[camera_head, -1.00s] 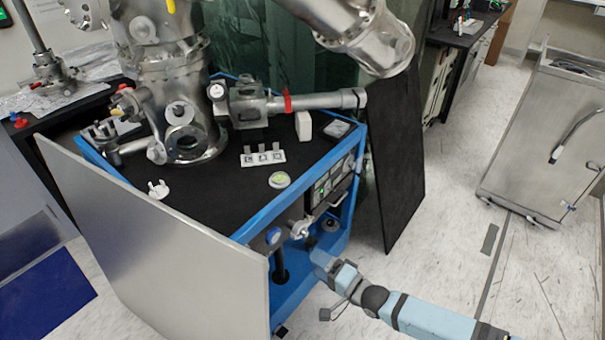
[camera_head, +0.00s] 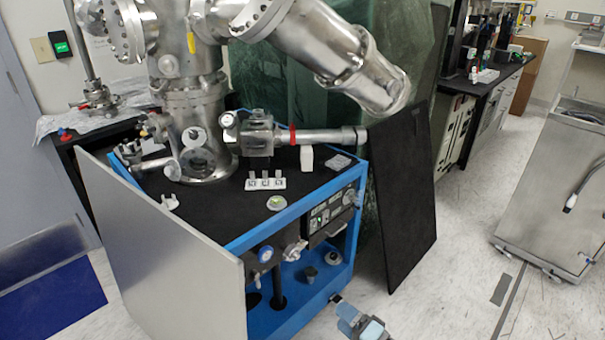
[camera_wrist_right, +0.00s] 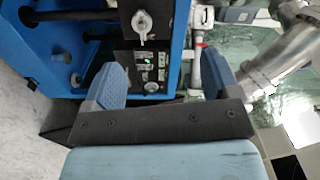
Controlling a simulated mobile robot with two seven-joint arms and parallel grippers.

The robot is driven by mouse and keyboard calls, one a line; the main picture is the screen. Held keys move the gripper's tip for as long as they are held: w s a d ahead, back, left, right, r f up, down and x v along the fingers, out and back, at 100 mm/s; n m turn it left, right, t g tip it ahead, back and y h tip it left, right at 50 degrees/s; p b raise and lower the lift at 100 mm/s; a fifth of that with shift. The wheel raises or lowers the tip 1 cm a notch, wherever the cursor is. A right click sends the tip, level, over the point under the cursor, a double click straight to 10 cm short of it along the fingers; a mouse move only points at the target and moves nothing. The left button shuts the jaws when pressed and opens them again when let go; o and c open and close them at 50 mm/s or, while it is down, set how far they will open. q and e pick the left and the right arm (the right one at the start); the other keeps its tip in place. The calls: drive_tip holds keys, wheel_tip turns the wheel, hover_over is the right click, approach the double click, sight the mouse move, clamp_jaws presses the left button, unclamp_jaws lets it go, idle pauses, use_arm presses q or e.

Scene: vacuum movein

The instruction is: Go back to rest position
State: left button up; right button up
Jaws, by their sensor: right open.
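My right gripper (camera_head: 352,318) shows at the bottom of the head view, low over the floor in front of the blue frame's right corner. In the right wrist view its two fingers (camera_wrist_right: 165,85) are spread apart with nothing between them. It faces the blue-framed vacuum bench (camera_head: 240,243), whose control panel (camera_wrist_right: 150,70) lies beyond the fingers and apart from them. My left gripper does not show in either view.
A steel vacuum chamber (camera_head: 205,140) stands on the bench's black top. A silver panel (camera_head: 170,255) leans at the bench's left, a black panel (camera_head: 405,190) at its right. A steel cart (camera_head: 545,190) stands at the far right. The floor between is clear.

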drive_tip(key=d+f+h, duration=0.1)
drive_tip(key=d, duration=0.5)
drive_tip(key=s+d+f+n+g+h, duration=0.25)
drive_tip(key=s+n, duration=0.45)
drive_tip(key=s, duration=0.4)
drive_tip(key=s+d+r+n+h, duration=0.2)
drive_tip(key=s+d+n+h, duration=0.15)
drive_tip(key=s+d, duration=0.25)
drive_tip(key=s+d+r+n+h, duration=0.3)
drive_tip(key=s+d+n, duration=0.2)
drive_tip(key=s, duration=0.1)
drive_tip(key=w+a+r+m, duration=0.1)
drive_tip(key=a+m, duration=0.5)
drive_tip(key=a, duration=0.5)
use_arm(q)
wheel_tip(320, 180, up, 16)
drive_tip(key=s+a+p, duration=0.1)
drive_tip(key=p, duration=2.1)
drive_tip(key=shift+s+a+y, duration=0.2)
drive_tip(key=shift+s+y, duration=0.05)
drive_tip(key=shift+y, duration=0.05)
use_arm(e)
wheel_tip(320, 180, up, 16)
drive_tip(key=shift+s+d+r+t, duration=0.25)
drive_tip(key=shift+s+d+t, duration=0.1)
drive_tip(key=shift+d, duration=0.1)
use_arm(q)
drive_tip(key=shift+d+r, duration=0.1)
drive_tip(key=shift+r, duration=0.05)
